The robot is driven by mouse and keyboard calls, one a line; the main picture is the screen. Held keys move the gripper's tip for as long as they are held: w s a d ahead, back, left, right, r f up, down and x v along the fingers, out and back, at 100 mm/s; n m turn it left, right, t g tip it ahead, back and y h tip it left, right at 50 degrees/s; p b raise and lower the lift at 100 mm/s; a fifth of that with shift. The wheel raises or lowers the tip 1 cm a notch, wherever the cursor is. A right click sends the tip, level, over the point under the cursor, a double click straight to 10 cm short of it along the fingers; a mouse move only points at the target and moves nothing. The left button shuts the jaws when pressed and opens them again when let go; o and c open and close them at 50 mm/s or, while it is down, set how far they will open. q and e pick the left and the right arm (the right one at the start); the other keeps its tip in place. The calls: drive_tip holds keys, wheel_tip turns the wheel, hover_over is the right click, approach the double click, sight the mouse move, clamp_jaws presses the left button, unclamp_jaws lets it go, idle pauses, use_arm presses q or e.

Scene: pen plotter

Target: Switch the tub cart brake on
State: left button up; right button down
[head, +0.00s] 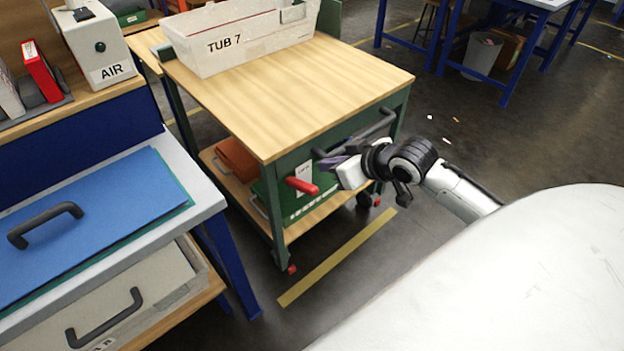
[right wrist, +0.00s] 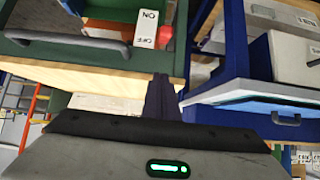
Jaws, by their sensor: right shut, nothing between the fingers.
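The tub cart (head: 345,100) has a wooden top and a green frame. Its red brake lever (head: 301,186) sticks out from the front panel, beside a white label (head: 304,175). In the right wrist view the label (right wrist: 146,29) appears upside down with ON and OFF, and part of the red lever (right wrist: 167,34) shows beside the OFF half. My right gripper (head: 328,164) is shut and empty, just right of the lever and in front of the cart's panel. Its purple fingers (right wrist: 160,98) look apart from the lever. My left gripper is out of view.
A dark handle bar (head: 355,138) runs along the cart front near my gripper. A white tub marked TUB 7 (head: 240,45) stands on top. A workbench with a blue mat (head: 90,225) stands at left. The floor right of the cart (head: 470,130) is mostly clear.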

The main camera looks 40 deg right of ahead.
drive_tip(key=b, duration=0.1)
hover_over(312, 186)
drive_tip(key=w, duration=0.2)
wheel_tip(312, 186, down, 6)
drive_tip(key=shift+s+a+f, duration=0.1)
drive_tip(key=shift+s+f, duration=0.45)
drive_tip(key=shift+f, duration=0.45)
drive_tip(key=shift+s+f, duration=0.45)
drive_tip(key=shift+f, duration=0.4)
drive_tip(key=shift+b, duration=0.3)
